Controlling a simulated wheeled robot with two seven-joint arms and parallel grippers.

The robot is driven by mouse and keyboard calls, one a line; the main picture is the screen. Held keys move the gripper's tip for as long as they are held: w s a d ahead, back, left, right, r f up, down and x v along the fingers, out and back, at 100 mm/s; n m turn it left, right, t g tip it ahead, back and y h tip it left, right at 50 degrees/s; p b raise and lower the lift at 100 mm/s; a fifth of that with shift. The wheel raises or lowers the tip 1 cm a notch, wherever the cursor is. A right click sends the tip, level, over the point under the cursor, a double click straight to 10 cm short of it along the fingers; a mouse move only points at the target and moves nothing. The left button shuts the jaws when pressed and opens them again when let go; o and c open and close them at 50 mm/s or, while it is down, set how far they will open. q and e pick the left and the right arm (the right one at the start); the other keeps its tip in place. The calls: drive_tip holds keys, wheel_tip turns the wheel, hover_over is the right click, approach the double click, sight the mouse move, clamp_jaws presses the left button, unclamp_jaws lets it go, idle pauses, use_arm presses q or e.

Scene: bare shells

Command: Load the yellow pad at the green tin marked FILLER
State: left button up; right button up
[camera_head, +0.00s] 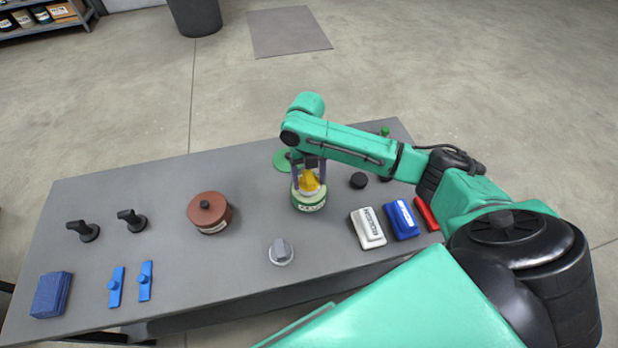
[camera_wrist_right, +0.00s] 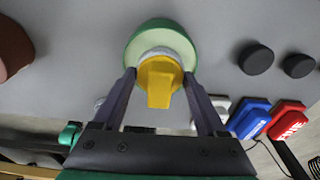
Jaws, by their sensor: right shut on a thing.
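The yellow pad (camera_head: 311,185) has a yellow grip on top and a pale underside. It also shows in the right wrist view (camera_wrist_right: 160,80). My right gripper (camera_head: 309,178) is shut on it, fingers pointing down. The green tin (camera_head: 309,205) stands on the table directly beneath, open, with pale green inside; in the wrist view its rim (camera_wrist_right: 137,45) shows around the pad. Its label is too small to read. I cannot tell whether the pad touches the filler. A green lid (camera_head: 284,161) lies behind the tin. My left gripper is not in view.
A lidded red-brown tin (camera_head: 198,212) stands left. A grey-knobbed pad (camera_head: 281,252) sits in front. White (camera_head: 368,229), blue (camera_head: 402,220) and red (camera_head: 426,213) blocks lie right. Black-handled tools (camera_head: 83,231), blue pieces (camera_head: 145,281) and a blue block (camera_head: 51,295) are far left.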

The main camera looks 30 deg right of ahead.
sight(309, 178)
drive_tip(key=shift+f, duration=0.4)
idle(0.6)
drive_tip(key=shift+s+f, duration=0.1)
idle(1.6)
wheel_tip(309, 178, up, 7)
drive_tip(key=p, duration=0.8)
idle(0.5)
